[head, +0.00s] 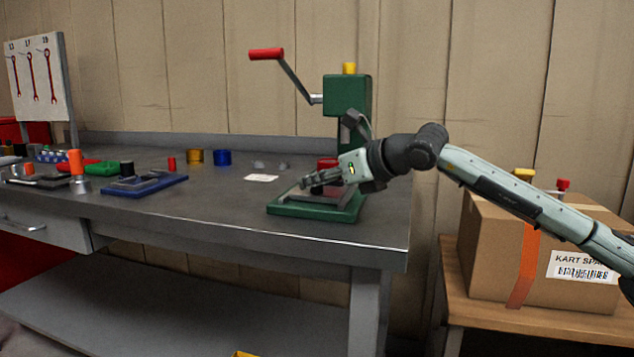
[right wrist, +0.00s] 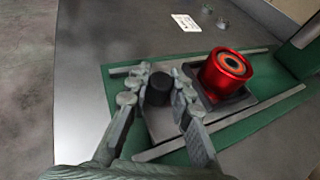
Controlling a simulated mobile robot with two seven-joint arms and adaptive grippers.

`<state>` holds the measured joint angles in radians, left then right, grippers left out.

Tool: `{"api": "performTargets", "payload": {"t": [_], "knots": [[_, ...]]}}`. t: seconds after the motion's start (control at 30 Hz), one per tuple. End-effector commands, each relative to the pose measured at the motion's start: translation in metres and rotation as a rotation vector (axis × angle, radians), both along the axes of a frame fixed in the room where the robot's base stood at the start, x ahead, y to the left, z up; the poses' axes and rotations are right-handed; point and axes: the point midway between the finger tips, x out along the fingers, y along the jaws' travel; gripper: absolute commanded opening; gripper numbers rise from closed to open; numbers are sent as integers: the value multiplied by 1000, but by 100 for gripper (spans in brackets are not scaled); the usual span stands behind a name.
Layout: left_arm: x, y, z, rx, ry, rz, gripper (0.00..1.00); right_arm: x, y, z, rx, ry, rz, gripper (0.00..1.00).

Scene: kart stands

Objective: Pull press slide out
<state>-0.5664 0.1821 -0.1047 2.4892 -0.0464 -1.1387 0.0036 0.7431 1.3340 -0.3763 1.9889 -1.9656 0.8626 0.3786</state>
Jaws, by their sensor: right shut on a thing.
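The green press (head: 347,97) stands at the right end of the bench, with a red-handled crank (head: 267,54) at its upper left. Its grey slide (right wrist: 168,124) lies between rails on the green base (head: 300,209). A red cylinder (right wrist: 227,72) with an orange ring on top sits in a dark seat on the slide; it shows partly in the head view behind my gripper. My right gripper (head: 312,182) is low over the base. In the right wrist view its fingers (right wrist: 160,88) are shut around a black knob (right wrist: 159,89) on the slide. My left gripper is out of view.
The grey bench (head: 225,215) has free room left of the press. A white card (head: 261,178) and small metal parts lie nearby. A blue tray (head: 145,186) and other parts are further left. A cardboard box (head: 530,260) stands on a wooden stand at right.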

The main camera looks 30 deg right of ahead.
Motion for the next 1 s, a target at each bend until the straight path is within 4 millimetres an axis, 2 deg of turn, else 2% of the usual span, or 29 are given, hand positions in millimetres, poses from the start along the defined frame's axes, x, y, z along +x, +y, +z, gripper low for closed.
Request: {"api": "performTargets", "payload": {"t": [0.2, 0.23, 0.4, 0.77, 1.0], "knots": [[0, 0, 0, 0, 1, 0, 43, -2, 6, -3, 3, 8, 11, 0], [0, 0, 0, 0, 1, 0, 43, -2, 6, -3, 2, 8, 12, 23], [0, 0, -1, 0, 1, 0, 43, -2, 5, -3, 2, 7, 11, 43], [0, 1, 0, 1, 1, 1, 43, -4, 1, 0, -1, 4, 5, 43], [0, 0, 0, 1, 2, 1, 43, -31, -5, 10, -8, 6, 4, 43]]}}
